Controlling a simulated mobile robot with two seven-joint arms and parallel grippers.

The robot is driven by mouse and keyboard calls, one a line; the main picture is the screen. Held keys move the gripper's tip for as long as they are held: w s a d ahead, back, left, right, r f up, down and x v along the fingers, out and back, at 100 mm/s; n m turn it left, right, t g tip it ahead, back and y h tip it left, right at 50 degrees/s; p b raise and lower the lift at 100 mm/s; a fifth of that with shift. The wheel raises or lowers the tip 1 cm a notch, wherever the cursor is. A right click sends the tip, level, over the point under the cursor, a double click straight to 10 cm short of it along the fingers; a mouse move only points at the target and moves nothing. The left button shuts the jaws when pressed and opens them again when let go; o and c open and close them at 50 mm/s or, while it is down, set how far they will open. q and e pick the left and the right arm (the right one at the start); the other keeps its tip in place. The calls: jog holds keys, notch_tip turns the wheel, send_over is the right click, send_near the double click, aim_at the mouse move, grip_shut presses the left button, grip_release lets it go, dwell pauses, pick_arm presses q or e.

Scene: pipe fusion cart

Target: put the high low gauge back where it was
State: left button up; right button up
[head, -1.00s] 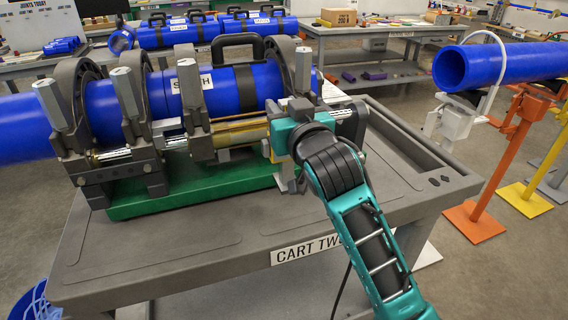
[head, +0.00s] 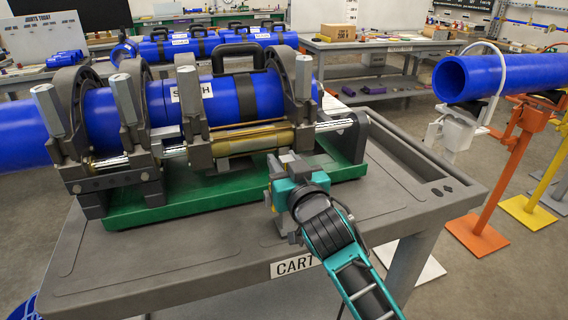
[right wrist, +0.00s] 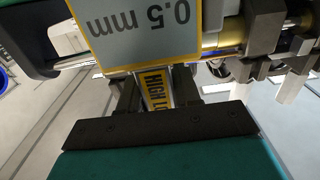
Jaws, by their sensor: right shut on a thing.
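The high low gauge shows in the right wrist view, with a grey plate (right wrist: 150,25) edged in yellow and marked 0.5 mm. Its yellow stem, with part of the words HIGH LOW, sits between the two dark fingers of my right gripper (right wrist: 157,90), which is shut on it. In the head view my right gripper (head: 288,168) is low over the front of the cart top, in front of the fusion machine (head: 190,148). The gauge is mostly hidden there by the gripper. My left gripper is not in view.
The grey cart (head: 170,245) has bare top in front of the machine's green base (head: 150,210) and a recessed tray at right. A blue pipe (head: 500,75) lies on a stand to the right. Benches with blue pipes and cases stand behind.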

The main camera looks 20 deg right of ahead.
jog(key=o, duration=1.1)
jog(key=shift+f, duration=0.1)
jog(key=shift+s, duration=0.1)
jog(key=s, duration=1.1)
jog(key=shift+s+d+f+n+g+y+p, duration=0.3)
jog(key=shift+s+f+g, duration=1.4)
jog(key=shift+f, duration=2.75)
jog(key=shift+s+d+f+n+g+y+p, duration=0.2)
jog(key=shift+s+f+n+g, duration=0.4)
jog(key=shift+s+f, duration=3)
jog(key=shift+s+d+f+n+g+y+p, duration=0.3)
jog(key=shift+s+f+g, duration=1.05)
jog(key=shift+f, duration=3.95)
